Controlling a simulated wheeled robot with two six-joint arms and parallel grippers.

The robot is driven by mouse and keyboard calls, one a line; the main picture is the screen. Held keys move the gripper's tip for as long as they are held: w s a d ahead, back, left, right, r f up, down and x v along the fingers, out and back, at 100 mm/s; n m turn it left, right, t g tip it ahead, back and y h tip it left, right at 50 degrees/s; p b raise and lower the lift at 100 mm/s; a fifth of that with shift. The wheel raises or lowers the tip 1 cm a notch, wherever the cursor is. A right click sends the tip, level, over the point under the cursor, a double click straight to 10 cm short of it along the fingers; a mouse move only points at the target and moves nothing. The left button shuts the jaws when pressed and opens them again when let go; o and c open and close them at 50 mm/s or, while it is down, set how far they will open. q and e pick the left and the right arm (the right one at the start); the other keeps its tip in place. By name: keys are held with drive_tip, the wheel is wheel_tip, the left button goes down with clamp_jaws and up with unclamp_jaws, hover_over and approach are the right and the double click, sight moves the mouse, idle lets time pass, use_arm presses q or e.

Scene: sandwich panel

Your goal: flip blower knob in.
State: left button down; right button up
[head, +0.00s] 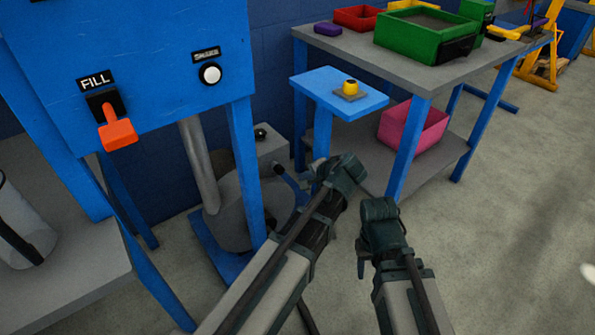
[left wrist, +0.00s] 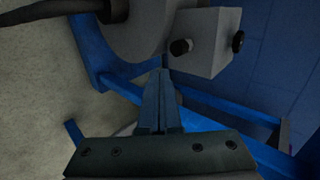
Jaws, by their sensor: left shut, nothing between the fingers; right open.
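The blower is the grey rounded machine (head: 236,205) under the blue panel, with a grey box (head: 272,146) on it. A dark round knob (head: 260,133) sits on the box, and another dark knob-like end (head: 279,169) sticks out nearer my left gripper (head: 308,180). In the left wrist view the box (left wrist: 208,48) carries a short dark knob (left wrist: 180,47) and a second dark knob (left wrist: 238,41). My left gripper (left wrist: 163,74) is shut and empty, its tips just below the nearer knob; contact cannot be told. My right gripper (head: 362,262) is open and apart from the blower.
The blue panel (head: 150,50) has an orange FILL lever (head: 117,134) and a white SHAKE button (head: 210,74). Blue legs stand around the blower. A small blue shelf (head: 322,84) holds a yellow button (head: 350,87). A pink bin (head: 413,125) stands under the bench.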

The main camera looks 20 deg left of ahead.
use_arm(q)
drive_tip(key=shift+p+v, duration=0.75)
drive_tip(key=shift+v, duration=1.05)
use_arm(e)
drive_tip(key=shift+r, duration=1.2)
use_arm(q)
drive_tip(key=s+a+f+n+g+h, duration=0.1)
drive_tip(key=s+f+n+g+h, duration=0.1)
drive_tip(key=s+f+n+h, duration=0.35)
drive_tip(key=s+a+f+n+g+h, duration=0.1)
drive_tip(key=s+f+n+g+h, duration=0.15)
drive_tip(key=s, duration=0.55)
drive_tip(key=s+d+m+g+y, duration=0.15)
drive_tip(key=s+d+m, duration=0.4)
drive_tip(key=d, duration=0.55)
wheel_tip(320, 180, up, 37)
drive_tip(key=p, duration=3.6)
drive_tip(key=shift+s+r+n, duration=0.2)
drive_tip(key=shift+s+n, duration=0.05)
drive_tip(key=shift+n, duration=0.2)
use_arm(e)
wheel_tip(320, 180, up, 36)
drive_tip(key=shift+r, duration=0.2)
use_arm(q)
drive_tip(key=shift+a, duration=0.15)
use_arm(e)
drive_tip(key=shift+a, duration=0.1)
